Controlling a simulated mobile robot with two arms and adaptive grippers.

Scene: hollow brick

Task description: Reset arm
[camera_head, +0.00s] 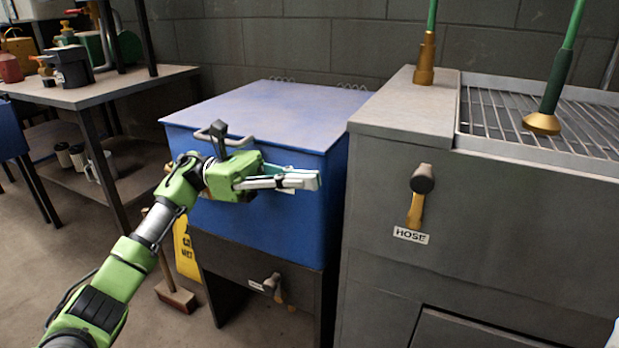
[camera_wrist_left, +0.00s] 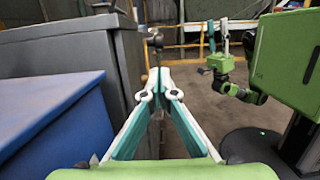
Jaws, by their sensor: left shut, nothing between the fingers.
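My left gripper (camera_head: 312,180) is shut and empty. It is held in front of the blue lidded bin (camera_head: 290,190), pointing right, and appears apart from it. In the left wrist view its two fingers (camera_wrist_left: 160,92) converge to closed tips with nothing between them. The bin's blue lid (camera_head: 265,112) is down, with a handle at its front left, just behind my wrist. A small pale piece at the bottom right corner of the head view may be part of my right gripper; its state does not show.
A grey cabinet (camera_head: 460,240) with a HOSE label (camera_head: 410,236), a lever and a grated top (camera_head: 535,120) stands right of the bin. A cluttered table (camera_head: 90,90) is at the left.

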